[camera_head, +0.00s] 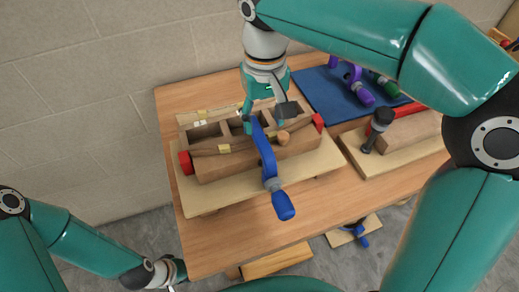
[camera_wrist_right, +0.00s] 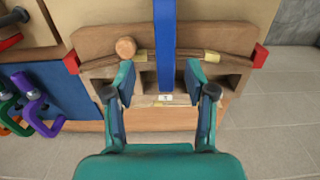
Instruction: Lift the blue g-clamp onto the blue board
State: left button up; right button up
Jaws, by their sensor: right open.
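The blue g-clamp (camera_head: 265,155) sits at the wooden form (camera_head: 225,160) on the table, its blue handle pointing toward the front. In the right wrist view, its blue bar (camera_wrist_right: 164,40) runs down between my fingers. My right gripper (camera_head: 264,113) is open above the form, with a finger on either side of the clamp's bar; I cannot tell whether they touch it. The blue board (camera_head: 308,92) lies at the back right of the table and also shows in the right wrist view (camera_wrist_right: 72,88). My left gripper (camera_head: 172,275) is low at the left, its fingers mostly hidden.
A purple clamp (camera_head: 357,82) and a green clamp (camera_head: 386,88) lie on the blue board. A mallet (camera_head: 378,128) stands on a pale board right of the form. Red-ended pieces stick out at the form's sides. Another blue clamp (camera_head: 357,232) is low, beyond the table's front edge.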

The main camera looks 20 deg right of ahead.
aim_at(261, 139)
jog(key=shift+s+a+f, duration=0.15)
jog(key=shift+a+f, duration=0.05)
jog(key=shift+f, duration=1.5)
jog(key=shift+s+a+f, duration=0.1)
jog(key=shift+a+f, duration=0.05)
jog(key=shift+f, duration=1.5)
jog(key=shift+f, duration=0.25)
grip_shut()
